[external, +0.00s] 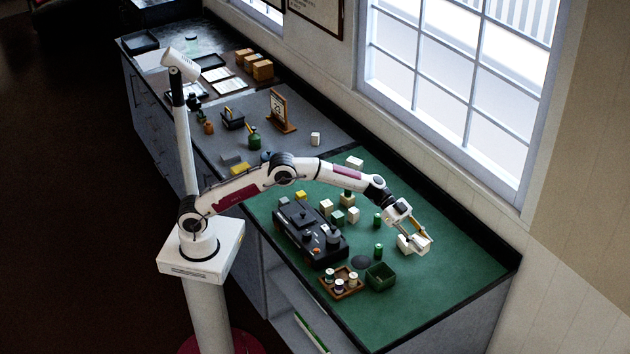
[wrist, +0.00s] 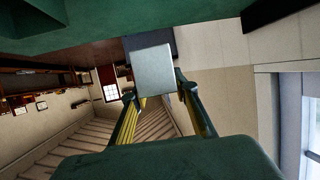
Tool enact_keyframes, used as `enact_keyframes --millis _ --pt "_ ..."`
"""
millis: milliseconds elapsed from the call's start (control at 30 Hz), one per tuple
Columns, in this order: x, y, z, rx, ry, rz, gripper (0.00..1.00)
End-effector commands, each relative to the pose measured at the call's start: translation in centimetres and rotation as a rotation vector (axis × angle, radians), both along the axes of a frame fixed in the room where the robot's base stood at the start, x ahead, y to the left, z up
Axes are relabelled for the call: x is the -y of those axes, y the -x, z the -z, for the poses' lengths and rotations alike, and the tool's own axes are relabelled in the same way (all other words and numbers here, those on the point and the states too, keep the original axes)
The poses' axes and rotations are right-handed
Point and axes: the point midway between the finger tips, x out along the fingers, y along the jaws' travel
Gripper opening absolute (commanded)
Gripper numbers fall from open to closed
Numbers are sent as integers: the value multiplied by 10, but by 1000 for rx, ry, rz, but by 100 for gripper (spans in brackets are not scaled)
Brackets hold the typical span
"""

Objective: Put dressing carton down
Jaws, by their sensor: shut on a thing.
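The dressing carton looks like a small pale box (external: 406,243) at the right part of the green mat in the external view. My gripper (external: 422,240) is shut on it, reaching in from the left and above. In the wrist view the carton (wrist: 153,70) shows as a plain light grey face between the two fingertips of my gripper (wrist: 155,92). The carton is at or just above the mat; I cannot tell whether it touches. Its far sides are hidden.
The green mat (external: 450,275) is bare right of the carton. A green open bin (external: 380,276), a wooden tray of jars (external: 341,284) and a green cylinder (external: 378,250) stand nearby. A black machine (external: 310,235) and several small blocks stand left. The window wall runs behind.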

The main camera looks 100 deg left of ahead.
Motion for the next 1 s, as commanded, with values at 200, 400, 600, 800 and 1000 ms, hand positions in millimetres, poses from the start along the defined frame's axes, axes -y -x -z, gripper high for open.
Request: enact_keyframes --millis 200,400,600,800,1000 --pt "-77 11 -3 -3 5 -94 10" --pt "-144 27 -6 -4 10 -178 10" --pt "-208 49 -7 -7 14 -260 10" --pt "-271 76 -7 -9 16 -342 10" --pt "-331 109 -8 -10 20 -425 10"
